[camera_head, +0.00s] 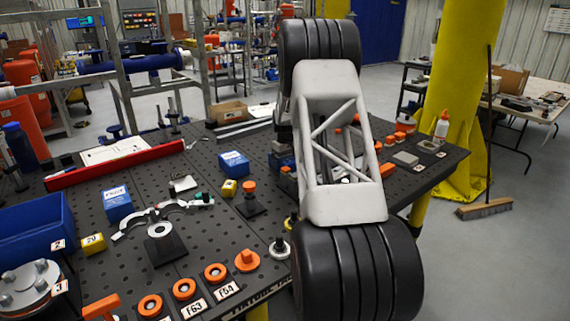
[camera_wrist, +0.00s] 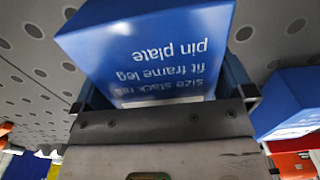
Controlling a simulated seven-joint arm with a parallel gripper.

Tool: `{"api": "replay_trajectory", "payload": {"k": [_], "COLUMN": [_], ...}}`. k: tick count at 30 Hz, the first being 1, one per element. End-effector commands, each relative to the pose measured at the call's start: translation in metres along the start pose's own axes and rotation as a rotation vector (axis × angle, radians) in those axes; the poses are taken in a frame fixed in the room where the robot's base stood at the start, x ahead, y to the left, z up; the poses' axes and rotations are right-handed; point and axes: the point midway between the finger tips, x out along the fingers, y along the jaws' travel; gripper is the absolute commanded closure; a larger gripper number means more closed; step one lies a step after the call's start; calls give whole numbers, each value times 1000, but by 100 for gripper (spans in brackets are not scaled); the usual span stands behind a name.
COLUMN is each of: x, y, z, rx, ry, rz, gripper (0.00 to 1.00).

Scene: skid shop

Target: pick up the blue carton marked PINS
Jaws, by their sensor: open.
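In the wrist view a blue carton (camera_wrist: 150,45) fills the middle, close in front of my gripper (camera_wrist: 162,90). Its printing appears upside down and reads "size stack rail, fit frame leg, pin plate". The word PINS is not readable on it. My gripper is open, with one finger at each side of the carton's lower part; whether they touch it is unclear. In the head view my arm covers most of the gripper. Two blue cartons show there: one at the left (camera_head: 117,205) and one farther back (camera_head: 234,163). Their small labels are unclear.
Another blue carton (camera_wrist: 292,100) stands at right in the wrist view. The dark perforated table (camera_head: 215,215) also holds a blue bin (camera_head: 35,222), a red rail (camera_head: 115,165), a small yellow box (camera_head: 229,189) and several orange rings along its front.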

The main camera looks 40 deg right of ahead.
Motion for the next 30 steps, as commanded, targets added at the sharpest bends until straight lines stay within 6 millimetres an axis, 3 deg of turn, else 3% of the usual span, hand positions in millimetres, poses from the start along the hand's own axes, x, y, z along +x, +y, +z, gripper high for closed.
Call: {"api": "replay_trajectory", "payload": {"k": [12, 21, 30], "x": [0, -1, -3], "y": [0, 0, 0], "z": [0, 0, 0], "rx": [0, 0, 0], "ry": [0, 1, 1], "rz": [0, 0, 1], "gripper": [0, 41, 41]}}
